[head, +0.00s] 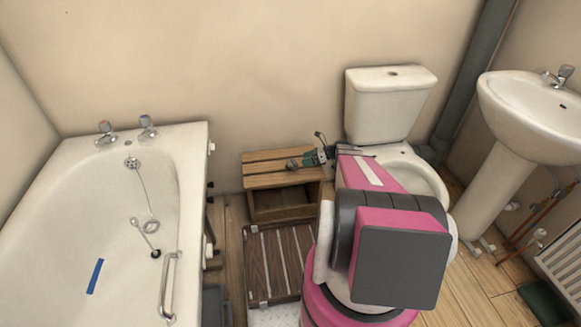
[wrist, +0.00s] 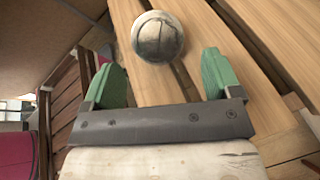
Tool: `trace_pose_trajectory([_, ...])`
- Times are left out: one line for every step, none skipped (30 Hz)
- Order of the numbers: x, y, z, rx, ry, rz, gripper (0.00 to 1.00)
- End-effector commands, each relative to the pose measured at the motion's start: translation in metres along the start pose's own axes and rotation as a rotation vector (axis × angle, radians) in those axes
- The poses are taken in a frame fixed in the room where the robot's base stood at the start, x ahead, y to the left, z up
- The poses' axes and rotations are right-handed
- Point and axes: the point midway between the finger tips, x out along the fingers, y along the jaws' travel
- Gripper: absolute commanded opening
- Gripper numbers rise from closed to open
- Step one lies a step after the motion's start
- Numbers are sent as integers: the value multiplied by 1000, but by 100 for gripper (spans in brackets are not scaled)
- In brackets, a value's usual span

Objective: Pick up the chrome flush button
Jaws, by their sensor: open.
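The chrome flush button (wrist: 157,37) is a round, shiny, domed piece on the slatted top of the wooden stool (wrist: 205,35). In the head view the flush button (head: 292,164) shows small on the stool top (head: 262,162), at the left of my gripper (head: 308,160). In the wrist view my gripper (wrist: 161,75) has its two green fingers wide apart, with nothing between them. The button lies just beyond the fingertips, roughly centred between them, apart from both. Whether the fingers touch the stool top cannot be told.
The toilet cistern (head: 388,105) stands behind and right of my arm. The bathtub (head: 110,225) is at the left, the washbasin (head: 530,105) at the right. A dark slatted wooden board (head: 273,262) lies in front of the stool. The wall is close behind the stool.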

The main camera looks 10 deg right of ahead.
Motion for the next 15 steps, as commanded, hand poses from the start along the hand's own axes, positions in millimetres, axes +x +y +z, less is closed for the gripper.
trace_pose_trajectory([4,0,0,0,0,0,84])
trace_pose_trajectory([5,0,0,0,0,0,84])
trace_pose_trajectory([7,0,-1,0,1,-1,84])
trace_pose_trajectory([8,0,-1,0,1,0,84])
trace_pose_trajectory([10,1,-1,0,1,0,84])
trace_pose_trajectory([14,1,-2,0,1,1,84])
trace_pose_trajectory([18,2,-2,0,1,2,84])
trace_pose_trajectory([22,2,-3,0,2,2,84])
trace_pose_trajectory([27,3,-4,-1,2,2,84])
trace_pose_trajectory([31,3,-4,-1,2,1,84])
trace_pose_trajectory([36,4,-5,-1,1,1,84])
trace_pose_trajectory([42,3,-4,-1,1,1,84])
trace_pose_trajectory([46,3,-4,-2,1,2,84])
trace_pose_trajectory([50,3,-4,-2,1,2,84])
trace_pose_trajectory([53,3,-4,-2,1,1,84])
